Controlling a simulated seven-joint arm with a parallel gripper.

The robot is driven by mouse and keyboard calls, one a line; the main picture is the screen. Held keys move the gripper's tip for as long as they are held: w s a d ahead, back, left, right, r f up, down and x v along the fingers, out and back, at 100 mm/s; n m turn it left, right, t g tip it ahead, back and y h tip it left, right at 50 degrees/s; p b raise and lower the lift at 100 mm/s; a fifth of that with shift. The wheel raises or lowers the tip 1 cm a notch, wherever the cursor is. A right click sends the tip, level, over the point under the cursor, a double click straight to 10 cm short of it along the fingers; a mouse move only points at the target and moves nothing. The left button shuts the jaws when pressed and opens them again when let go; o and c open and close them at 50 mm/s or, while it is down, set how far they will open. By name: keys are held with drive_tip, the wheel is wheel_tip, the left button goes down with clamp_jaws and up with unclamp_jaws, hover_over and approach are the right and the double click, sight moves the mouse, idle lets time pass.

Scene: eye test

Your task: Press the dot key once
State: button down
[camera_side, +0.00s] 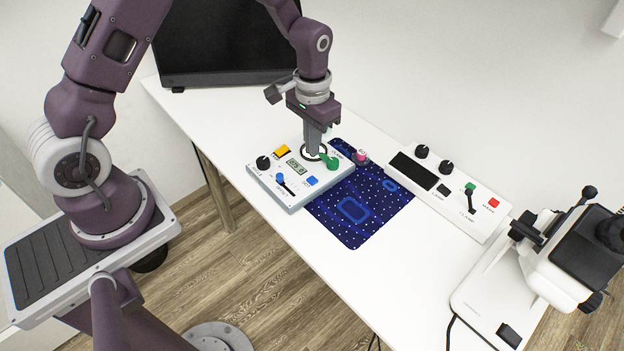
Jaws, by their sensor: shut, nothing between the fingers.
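My gripper (313,150) points straight down, shut and empty, over the far right part of a white control box (290,206). Its fingertips are at or just above a dark-ringed round spot (305,155) on the box top, partly hidden behind them; I cannot tell whether they touch it. No key clearly marked with a dot can be made out at this size.
A dark blue patterned mat (353,235) lies under the box's right side. A small pink and dark round object (360,157) stands beside the box. Right are a second white panel (450,205) and a microscope-like device (570,255). A black monitor (225,40) stands behind.

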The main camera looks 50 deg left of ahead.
drive_tip(key=shift+r, duration=0.65)
idle(1.4)
drive_tip(key=s+d+r+t, duration=0.1)
drive_tip(key=s+r+t, duration=0.1)
drive_tip(key=s+r, duration=0.75)
drive_tip(key=s+r+t, duration=0.2)
drive_tip(key=s+r, duration=0.4)
drive_tip(key=r, duration=0.7)
drive_tip(key=s+r+t, duration=0.1)
drive_tip(key=s, duration=0.7)
drive_tip(key=shift+s+d+t, duration=0.3)
drive_tip(key=shift+s+d, duration=0.05)
drive_tip(key=shift+r, duration=0.1)
